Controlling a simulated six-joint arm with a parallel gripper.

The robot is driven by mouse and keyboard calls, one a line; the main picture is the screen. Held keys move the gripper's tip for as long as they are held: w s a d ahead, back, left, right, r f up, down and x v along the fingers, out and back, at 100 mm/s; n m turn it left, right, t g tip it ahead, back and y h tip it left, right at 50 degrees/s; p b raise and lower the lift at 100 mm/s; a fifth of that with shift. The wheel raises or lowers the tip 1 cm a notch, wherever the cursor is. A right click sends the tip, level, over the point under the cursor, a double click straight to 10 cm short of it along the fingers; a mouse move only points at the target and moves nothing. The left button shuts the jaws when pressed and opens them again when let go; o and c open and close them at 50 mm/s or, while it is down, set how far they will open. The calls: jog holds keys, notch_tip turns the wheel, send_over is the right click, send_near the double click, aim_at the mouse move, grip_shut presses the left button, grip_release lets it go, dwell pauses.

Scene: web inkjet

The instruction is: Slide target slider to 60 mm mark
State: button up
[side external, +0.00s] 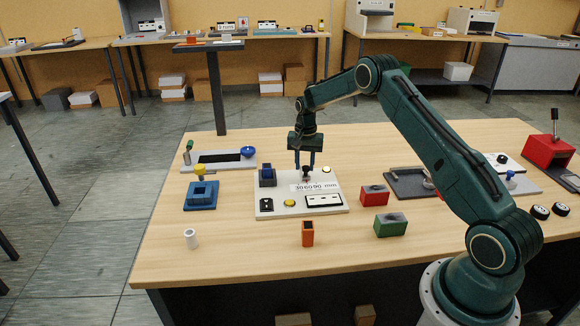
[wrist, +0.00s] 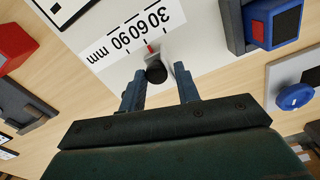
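The target slider is a small black knob (side external: 306,171) with a red pointer, on a white panel (side external: 283,208). In the wrist view the black knob (wrist: 156,71) sits beside a white printed scale (wrist: 126,38) with numbers such as 30, 60, 90 and "mm". The exact mark its pointer meets is unclear. My gripper (side external: 305,168) points down over the panel. In the wrist view my gripper (wrist: 159,74) is open, with one finger on each side of the knob and visible gaps between.
The panel also carries a blue block (side external: 267,175), a yellow button (side external: 289,203) and a black-slotted plate (side external: 323,200). Red (side external: 374,195) and green (side external: 390,224) blocks stand to the right, an orange holder (side external: 308,234) in front, and a blue fixture (side external: 201,194) left. The front left tabletop is mostly clear.

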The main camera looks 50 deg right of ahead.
aim_at(307, 167)
grip_shut()
jog(key=shift+s+d, duration=0.2)
jog(key=shift+s, duration=0.05)
jog(key=o, duration=0.9)
grip_release()
jog(key=shift+c, duration=0.2)
jog(key=shift+r, duration=0.15)
notch_tip(307, 167, up, 14)
jog(key=shift+f, duration=0.2)
